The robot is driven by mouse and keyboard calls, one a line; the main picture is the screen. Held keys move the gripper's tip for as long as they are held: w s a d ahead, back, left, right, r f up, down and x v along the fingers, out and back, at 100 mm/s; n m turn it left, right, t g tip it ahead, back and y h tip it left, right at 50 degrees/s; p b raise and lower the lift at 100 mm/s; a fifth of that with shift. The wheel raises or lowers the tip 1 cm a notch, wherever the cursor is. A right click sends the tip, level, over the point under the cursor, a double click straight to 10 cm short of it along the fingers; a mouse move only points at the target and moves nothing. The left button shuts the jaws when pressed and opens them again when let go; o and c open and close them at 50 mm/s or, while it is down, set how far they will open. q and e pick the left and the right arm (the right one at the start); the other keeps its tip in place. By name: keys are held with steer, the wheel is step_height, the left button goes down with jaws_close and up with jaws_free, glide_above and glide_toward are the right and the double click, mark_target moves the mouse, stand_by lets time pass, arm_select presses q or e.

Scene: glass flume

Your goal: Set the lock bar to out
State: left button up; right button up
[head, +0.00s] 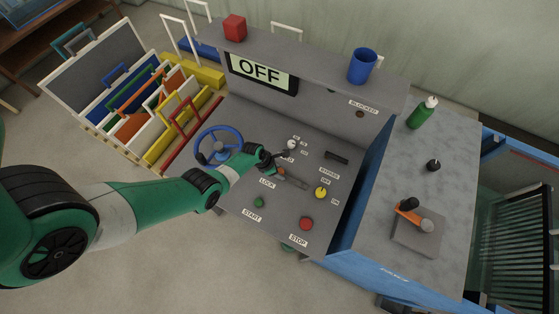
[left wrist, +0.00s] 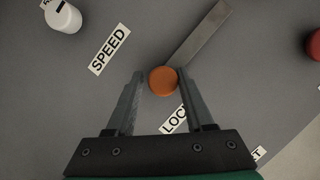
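The lock bar (left wrist: 203,35) is a flat grey metal bar with a round orange knob (left wrist: 163,80) at its near end, beside the LOCK label (left wrist: 174,120). In the head view the bar (head: 296,182) lies on the grey control panel. My left gripper (left wrist: 160,76) is open, with its two fingers on either side of the orange knob. I cannot tell whether the fingers touch it. In the head view my left gripper (head: 270,161) is low over the panel, to the right of the blue handwheel (head: 219,146). My right gripper is not in view.
The panel also carries a yellow knob (head: 321,192), red STOP button (head: 306,223), green START button (head: 259,202) and white-topped knob (head: 292,145). The display (head: 262,71) reads OFF; the BLOCKED lamp (head: 360,114) looks dark. A blue cup (head: 362,66) stands on the ledge.

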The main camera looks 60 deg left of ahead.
arm_select(q)
steer(key=shift+o, duration=1)
steer(key=shift+r, duration=0.25)
steer(key=p+v, duration=1.1)
steer(key=shift+s, duration=0.15)
steer(key=shift+d, duration=0.1)
